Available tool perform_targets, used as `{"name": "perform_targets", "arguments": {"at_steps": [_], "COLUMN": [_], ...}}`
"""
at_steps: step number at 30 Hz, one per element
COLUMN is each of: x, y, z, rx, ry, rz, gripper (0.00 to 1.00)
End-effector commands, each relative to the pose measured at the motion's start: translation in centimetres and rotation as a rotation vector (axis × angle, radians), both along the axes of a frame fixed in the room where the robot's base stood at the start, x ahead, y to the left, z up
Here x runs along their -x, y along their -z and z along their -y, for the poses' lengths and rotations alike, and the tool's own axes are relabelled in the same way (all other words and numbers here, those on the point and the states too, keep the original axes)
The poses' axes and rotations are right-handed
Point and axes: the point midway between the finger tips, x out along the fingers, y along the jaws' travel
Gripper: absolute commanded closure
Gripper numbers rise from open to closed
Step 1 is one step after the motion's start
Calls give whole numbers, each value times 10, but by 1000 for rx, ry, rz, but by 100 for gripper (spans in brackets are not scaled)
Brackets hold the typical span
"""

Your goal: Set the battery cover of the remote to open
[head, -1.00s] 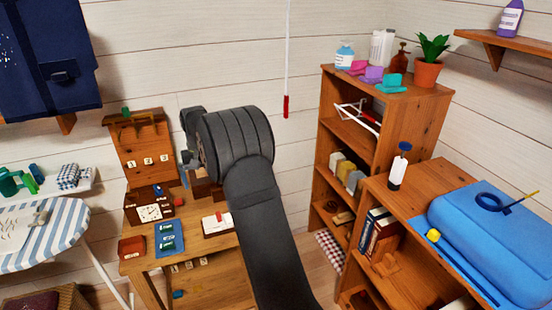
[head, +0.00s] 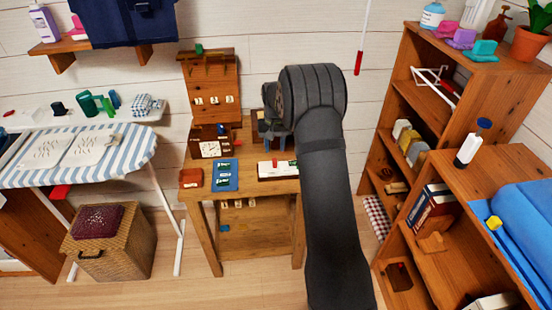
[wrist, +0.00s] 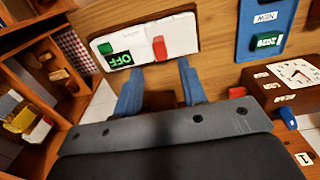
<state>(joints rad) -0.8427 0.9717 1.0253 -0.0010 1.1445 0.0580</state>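I cannot make out for sure which thing is the remote, and no battery cover can be identified. A flat white device (head: 290,170) lies on the small wooden desk beside my arm. In the wrist view the white device (wrist: 184,38) shows a red raised piece, a green piece and a green OFF label. My gripper (wrist: 158,68) has two blue fingers spread apart, with nothing seen between them. Its fingertips appear just short of the device's edge in the picture; contact cannot be told.
The wooden desk (head: 252,187) also holds a blue board (head: 225,176), a clock (head: 210,149) and a red-brown box (head: 191,178). A pegboard (head: 208,85) stands behind. Shelves (head: 412,95) rise to the right, an ironing board (head: 75,158) to the left. Floor is clear in front.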

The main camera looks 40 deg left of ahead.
Motion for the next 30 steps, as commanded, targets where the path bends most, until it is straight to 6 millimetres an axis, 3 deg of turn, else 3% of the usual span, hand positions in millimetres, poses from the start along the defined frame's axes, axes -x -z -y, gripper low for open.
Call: {"name": "perform_targets", "arguments": {"at_steps": [3, 9, 15, 23, 28, 30], "x": [1, 0, 0, 0, 0, 0], "y": [26, 56, 67, 68, 68, 68], "z": [1, 0, 0, 0, 0, 0], "rx": [4, 1, 1, 1, 1, 1], "ry": [0, 0, 0, 0, 0, 0], "rz": [-2, 0, 1, 1, 1, 1], "gripper": [62, 62, 62, 62, 95, 100]}}
